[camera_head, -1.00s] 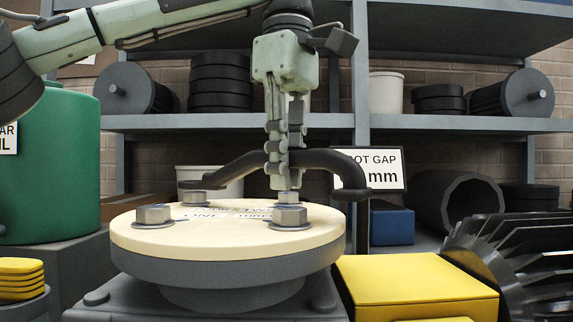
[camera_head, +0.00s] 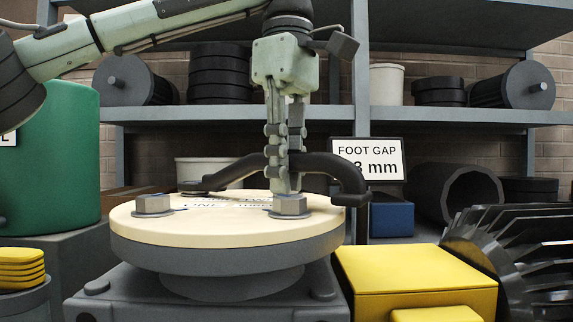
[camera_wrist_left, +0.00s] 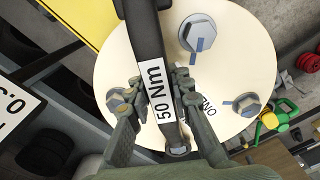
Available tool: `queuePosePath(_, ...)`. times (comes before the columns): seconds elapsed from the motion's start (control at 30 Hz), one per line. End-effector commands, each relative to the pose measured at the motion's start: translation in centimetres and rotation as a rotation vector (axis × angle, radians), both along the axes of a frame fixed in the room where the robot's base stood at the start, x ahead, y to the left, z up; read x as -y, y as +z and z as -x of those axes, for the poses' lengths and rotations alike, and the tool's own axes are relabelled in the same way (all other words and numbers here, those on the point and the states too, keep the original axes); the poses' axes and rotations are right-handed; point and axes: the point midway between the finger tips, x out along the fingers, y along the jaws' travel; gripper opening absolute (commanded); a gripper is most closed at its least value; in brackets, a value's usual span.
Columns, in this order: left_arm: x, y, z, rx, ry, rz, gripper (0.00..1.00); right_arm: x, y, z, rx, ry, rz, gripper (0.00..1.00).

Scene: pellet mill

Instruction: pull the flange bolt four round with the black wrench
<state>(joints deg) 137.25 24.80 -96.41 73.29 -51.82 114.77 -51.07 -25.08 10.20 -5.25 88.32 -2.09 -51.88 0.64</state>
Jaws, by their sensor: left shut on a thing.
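The black wrench (camera_head: 325,163), marked 50 Nm in the left wrist view (camera_wrist_left: 158,90), lies level above the cream flange top (camera_head: 230,228). My left gripper (camera_head: 283,185) points down and is shut on the wrench's middle. The wrench's left end (camera_head: 197,187) sits low at the back left, where it hides the bolt there; how far it is seated I cannot tell. Two front bolts (camera_head: 153,205) (camera_head: 290,205) show clearly. The left wrist view shows two clear bolts (camera_wrist_left: 198,33) (camera_wrist_left: 246,104) with blue marks. I cannot read which is four. My right gripper is out of view.
A sign (camera_head: 366,165) reading FOOT GAP stands behind the wrench's right end. A yellow block (camera_head: 415,285) and a dark finned wheel (camera_head: 510,255) stand at the right. A green tank (camera_head: 62,165) stands at the left. Shelves (camera_head: 240,116) run behind.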

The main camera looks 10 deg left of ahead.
Motion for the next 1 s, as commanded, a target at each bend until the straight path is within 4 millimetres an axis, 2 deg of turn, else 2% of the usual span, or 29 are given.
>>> queuePosePath(0.57,-0.1,-0.3,0.1,0.001,-0.007,0.002,0.00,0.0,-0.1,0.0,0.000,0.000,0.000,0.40)
queuePosePath(1.0,-0.9,-0.3,2.3,0.000,-0.153,0.002,0.00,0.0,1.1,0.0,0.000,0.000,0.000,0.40)
